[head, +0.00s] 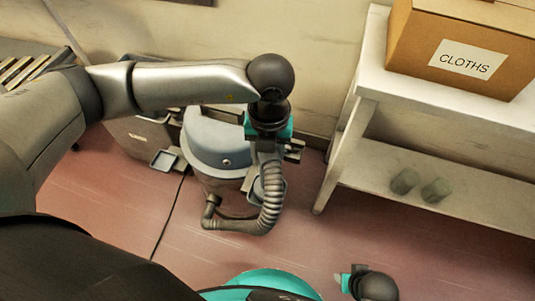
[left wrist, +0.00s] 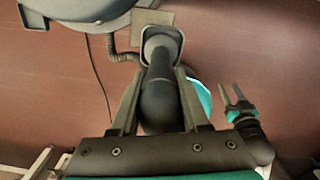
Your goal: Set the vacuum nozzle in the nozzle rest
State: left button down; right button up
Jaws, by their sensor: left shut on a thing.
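My left gripper (head: 268,158) is shut on the vacuum nozzle, in front of the vacuum's right side. In the left wrist view the dark, tube-like nozzle (left wrist: 162,100) runs between the two fingers (left wrist: 159,76). Its far end lines up with the square-rimmed nozzle rest (left wrist: 147,30); I cannot tell whether it is inside or just above. In the head view the rest (head: 281,188) is partly hidden by the ribbed hose (head: 270,205). My right gripper (left wrist: 231,95) is empty, its fingers apart; its wrist shows low in the head view.
The grey vacuum canister (head: 212,140) stands by the wall, with a small tray (head: 164,160) on its left. A white shelf (head: 440,175) on the right holds a box marked CLOTHS (head: 465,50) and two greenish cups (head: 420,186). A cord crosses the reddish floor.

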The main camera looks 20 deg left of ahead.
pick_arm(q)
jog(key=shift+f+b, duration=0.45)
jog(key=shift+f, duration=0.1)
dwell(0.4)
jog(key=shift+c, duration=1.6)
grip_release()
jog(key=shift+r, duration=0.1)
notch_tip(320, 180, up, 15)
jog(key=p, duration=0.6)
jog(key=shift+d+r, duration=0.1)
jog(key=shift+d, duration=0.05)
